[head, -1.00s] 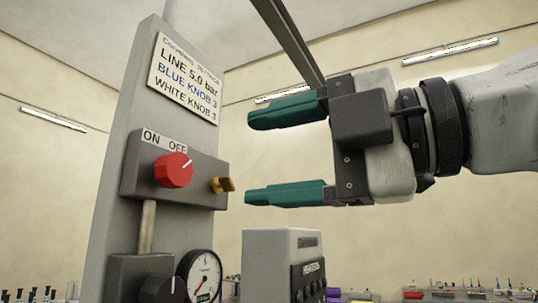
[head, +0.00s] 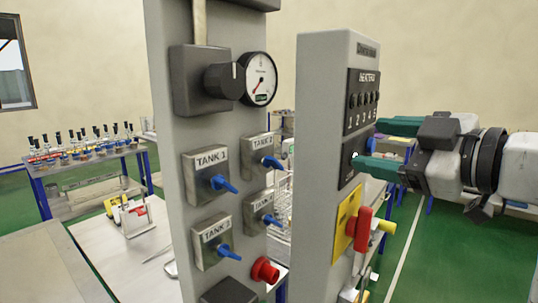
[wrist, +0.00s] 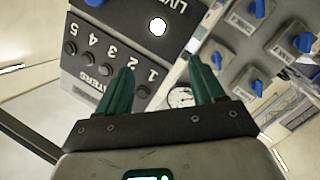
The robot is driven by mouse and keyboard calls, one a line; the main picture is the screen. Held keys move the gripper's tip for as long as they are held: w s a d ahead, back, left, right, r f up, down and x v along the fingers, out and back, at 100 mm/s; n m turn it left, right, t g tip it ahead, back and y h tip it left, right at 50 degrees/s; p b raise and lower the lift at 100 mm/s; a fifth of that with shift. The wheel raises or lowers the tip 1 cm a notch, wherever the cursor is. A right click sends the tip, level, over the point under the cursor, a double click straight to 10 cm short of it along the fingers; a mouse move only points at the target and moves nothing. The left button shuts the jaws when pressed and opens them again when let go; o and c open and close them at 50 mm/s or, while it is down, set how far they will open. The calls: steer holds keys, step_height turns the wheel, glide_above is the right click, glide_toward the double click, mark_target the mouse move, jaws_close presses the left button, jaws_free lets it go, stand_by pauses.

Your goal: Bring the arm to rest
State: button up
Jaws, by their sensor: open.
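My gripper (head: 374,146) is at the right of the head view, with its two green fingers pointing left and parted. It is beside the grey heaters panel (head: 312,130), and its lower fingertip overlaps the panel's right edge in the picture. Whether it touches the panel cannot be told. In the wrist view the two green fingers (wrist: 160,80) are apart with nothing between them. The numbered heater buttons (wrist: 112,68) and a lit white round lamp (wrist: 157,27) lie beyond the fingers. My arm comes in from the right.
A taller grey panel (head: 175,130) carries a gauge (head: 260,80), a black knob (head: 222,79) and blue-handled tank valves. A red-handled switch on a yellow plate (head: 349,217) is below the gripper. A bottle bench (head: 90,160) stands at left. Green floor shows at right.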

steer(key=s+d+f+m+g+h, duration=0.2)
steer(key=f+m, duration=0.1)
steer(key=f, duration=0.9)
steer(key=s+d+f+m+g+h, duration=0.1)
steer(key=s+f+m+h, duration=0.2)
steer(key=f, duration=0.9)
steer(key=s+d+f+m+g+h, duration=0.15)
steer(key=f+m, duration=0.25)
steer(key=f, duration=0.8)
steer(key=s+d+f+m+g+h, duration=0.1)
steer(key=s+d+f+m+g, duration=0.1)
steer(key=s+f, duration=0.8)
steer(key=s+d+f+m+g+h, duration=0.2)
steer(key=s+f+g, duration=0.4)
steer(key=s+f, duration=0.4)
steer(key=s+d+m, duration=0.1)
steer(key=s+d, duration=0.1)
steer(key=s, duration=0.4)
steer(key=shift+s+d+f, duration=0.25)
steer(key=shift+s+d, duration=0.1)
steer(key=shift+c, duration=0.3)
